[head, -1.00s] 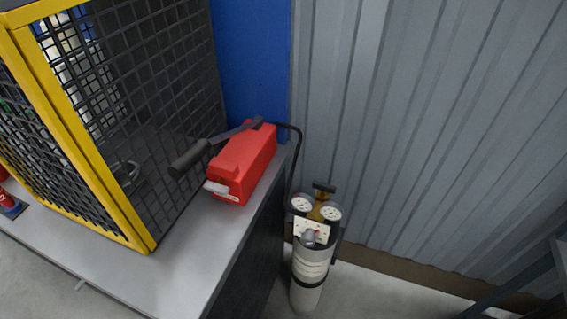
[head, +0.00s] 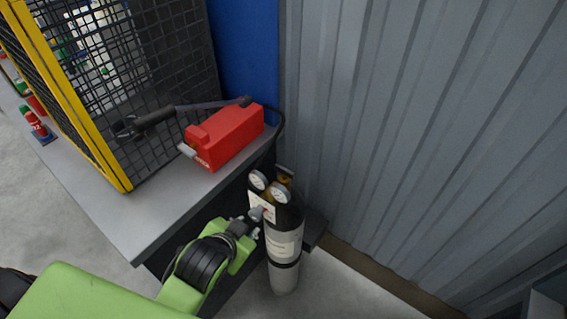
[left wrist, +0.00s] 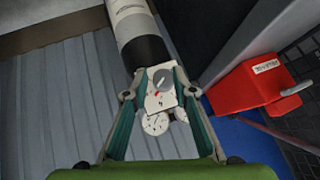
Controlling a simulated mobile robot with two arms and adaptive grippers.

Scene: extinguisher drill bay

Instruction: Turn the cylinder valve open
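The cylinder (head: 285,245) stands upright on the floor beside the bench, grey-white with a dark upper part. Two round white gauges sit near its top; one gauge (left wrist: 155,124) shows in the left wrist view. A grey knob (head: 257,213) sticks out from a white plate with a red mark on the cylinder's front. In the left wrist view the knob (left wrist: 163,79) and plate (left wrist: 158,98) lie between the spread fingers of my left gripper (left wrist: 161,95). The left gripper (head: 249,226) is open, close to the knob; contact cannot be told. My right gripper is not in view.
A red box (head: 228,137) with a dark lever lies on the grey bench (head: 150,205), left of the cylinder. A yellow-framed mesh cage (head: 115,175) stands on the bench. A corrugated wall (head: 420,130) rises behind. The floor right of the cylinder is mostly clear.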

